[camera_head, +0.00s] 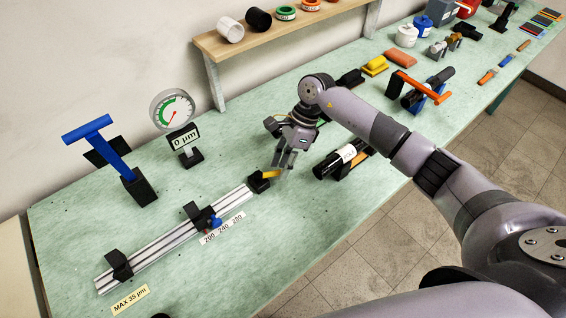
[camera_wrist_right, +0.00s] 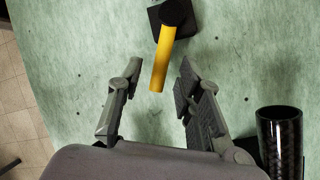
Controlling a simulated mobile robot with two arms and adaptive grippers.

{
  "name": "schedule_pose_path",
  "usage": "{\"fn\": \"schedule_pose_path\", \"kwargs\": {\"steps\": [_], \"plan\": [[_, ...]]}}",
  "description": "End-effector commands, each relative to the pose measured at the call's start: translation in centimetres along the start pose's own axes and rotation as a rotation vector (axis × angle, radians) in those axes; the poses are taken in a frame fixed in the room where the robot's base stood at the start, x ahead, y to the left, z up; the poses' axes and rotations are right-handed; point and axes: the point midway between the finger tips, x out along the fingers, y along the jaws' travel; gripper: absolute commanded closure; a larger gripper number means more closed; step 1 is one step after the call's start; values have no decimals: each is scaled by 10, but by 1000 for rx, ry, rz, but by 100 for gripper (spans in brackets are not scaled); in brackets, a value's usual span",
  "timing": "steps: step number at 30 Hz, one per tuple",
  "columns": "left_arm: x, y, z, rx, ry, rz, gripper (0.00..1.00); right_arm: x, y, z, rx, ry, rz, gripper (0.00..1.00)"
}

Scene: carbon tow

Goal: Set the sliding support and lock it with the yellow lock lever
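The yellow lock lever (camera_head: 271,174) sticks out from a small black block (camera_head: 259,184) near the upper right end of the rail (camera_head: 165,240). The sliding support (camera_head: 196,214), black with a blue part, sits on the rail beside a scale label (camera_head: 222,229) reading 200, 240, 280. My right gripper (camera_head: 286,163) is open at the lever. In the right wrist view, the yellow lever (camera_wrist_right: 161,65) points in between the spread fingertips (camera_wrist_right: 160,80), and neither finger visibly touches it. My left gripper is not in view.
Another black support (camera_head: 118,266) stands at the rail's lower left end. A dial gauge (camera_head: 172,110) and a blue-handled tool (camera_head: 112,150) stand behind the rail. A black tube (camera_head: 338,162) lies right of the gripper. A shelf (camera_head: 270,38) with spools is at the back.

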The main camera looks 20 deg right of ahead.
Motion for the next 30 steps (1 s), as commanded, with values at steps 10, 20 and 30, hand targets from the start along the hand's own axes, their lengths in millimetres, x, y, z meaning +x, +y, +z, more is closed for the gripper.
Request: {"fn": "schedule_pose_path", "kwargs": {"steps": [10, 20, 30], "plan": [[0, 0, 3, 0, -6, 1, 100, 0, 0, 0, 0, 0, 0, 85], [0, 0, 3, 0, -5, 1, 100, -1, 0, 0, 0, 1, 0, 100], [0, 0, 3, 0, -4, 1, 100, -1, 0, 0, 0, 1, 0, 100]]}}
